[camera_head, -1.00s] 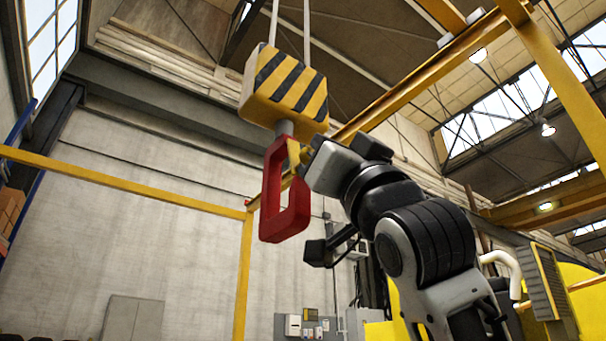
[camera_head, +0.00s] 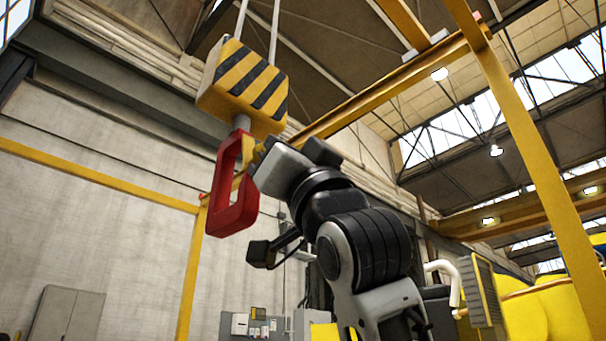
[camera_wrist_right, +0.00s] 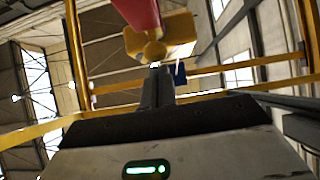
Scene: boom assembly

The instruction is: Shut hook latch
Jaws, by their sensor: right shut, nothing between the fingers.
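The red hook (camera_head: 224,180) hangs below a yellow-and-black striped block (camera_head: 245,84) in the head view. The yellow latch (camera_head: 249,150) sits at the hook's upper right, by its opening. My right gripper (camera_head: 262,160) is at the latch's right side, close to it; I cannot tell whether it touches. In the right wrist view the shut, empty fingers (camera_wrist_right: 157,85) point at the latch (camera_wrist_right: 155,48), with part of the red hook (camera_wrist_right: 138,12) above. The gripper's tips are partly hidden in the head view. My left gripper is not in view.
Two pale cables (camera_head: 275,32) hold the block from above. A yellow post (camera_head: 193,275) and rail (camera_head: 100,175) stand behind to the left. A yellow gantry beam (camera_head: 385,88) and leg (camera_head: 530,150) are on the right. The space left of the hook is clear.

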